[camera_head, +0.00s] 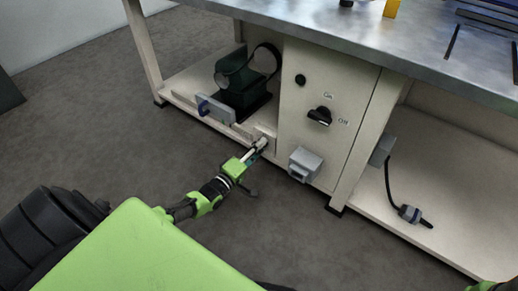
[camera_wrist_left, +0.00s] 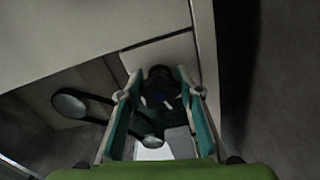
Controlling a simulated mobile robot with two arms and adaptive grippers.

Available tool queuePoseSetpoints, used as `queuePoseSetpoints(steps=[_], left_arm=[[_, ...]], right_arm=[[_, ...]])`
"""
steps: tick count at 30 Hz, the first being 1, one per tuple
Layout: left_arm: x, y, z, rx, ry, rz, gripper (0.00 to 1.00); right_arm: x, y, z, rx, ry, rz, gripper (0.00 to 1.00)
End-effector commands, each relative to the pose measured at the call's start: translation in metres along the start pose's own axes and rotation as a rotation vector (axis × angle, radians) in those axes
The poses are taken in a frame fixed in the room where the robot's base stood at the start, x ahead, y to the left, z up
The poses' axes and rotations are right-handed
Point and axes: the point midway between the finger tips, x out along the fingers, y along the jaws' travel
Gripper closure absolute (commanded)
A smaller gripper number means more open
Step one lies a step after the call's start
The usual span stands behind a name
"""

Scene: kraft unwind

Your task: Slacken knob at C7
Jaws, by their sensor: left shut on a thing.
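My left gripper (camera_head: 261,145) reaches the front of the lower shelf, left of the cream cabinet. In the left wrist view its teal-lined fingers (camera_wrist_left: 160,105) are closed around a dark rounded knob (camera_wrist_left: 160,80) in front of a pale block. In the head view the fingers cover this knob, against a small cream block (camera_head: 266,131). No C7 label is readable. A separate black rotary switch (camera_head: 320,116), between ON and OFF marks, sits on the cabinet front, apart from the gripper.
A grey socket box (camera_head: 305,164) juts from the cabinet's lower front. A dark green machine with a belt loop (camera_head: 244,82) stands on the left shelf beside a grey vise-like block (camera_head: 215,108). A plug on a cable (camera_head: 410,214) lies on the right shelf. The floor in front is clear.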

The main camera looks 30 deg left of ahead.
Motion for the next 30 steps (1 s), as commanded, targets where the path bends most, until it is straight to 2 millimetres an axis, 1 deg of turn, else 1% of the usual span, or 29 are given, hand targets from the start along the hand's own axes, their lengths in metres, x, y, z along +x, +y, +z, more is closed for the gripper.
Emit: queuePoseSetpoints(steps=[1, 12, 13, 14, 15, 25, 28, 30], left_arm=[[0.003, 0.004, -0.003, -0.002, 0.004, 0.007, 0.89], [0.003, 0.004, -0.003, -0.001, 0.005, 0.008, 0.89], [0.003, 0.004, -0.003, -0.001, 0.005, 0.008, 0.59], [0.003, 0.004, -0.003, -0.001, 0.005, 0.008, 0.52], [0.003, 0.004, -0.003, -0.001, 0.005, 0.008, 0.49], [-0.001, 0.001, -0.001, 0.0, 0.001, 0.002, 0.49], [-0.008, 0.0, -0.001, 0.0, 0.001, 0.001, 0.49], [-0.017, -0.001, -0.001, 0.0, 0.001, -0.001, 0.49]], right_arm=[[0.0, 0.0, 0.0, 0.0, 0.001, 0.0, 0.6], [0.0, 0.0, 0.001, 0.0, 0.0, 0.0, 0.6], [0.0, 0.0, 0.001, 0.0, 0.0, 0.0, 0.6], [0.0, 0.0, 0.001, 0.0, 0.0, 0.0, 0.6], [0.0, 0.0, 0.001, 0.0, -0.001, 0.0, 0.6], [0.001, 0.001, 0.001, 0.0, 0.003, 0.004, 0.6], [0.001, 0.001, 0.001, 0.0, 0.002, 0.003, 0.6], [0.0, 0.001, 0.001, 0.0, 0.001, 0.002, 0.6]])
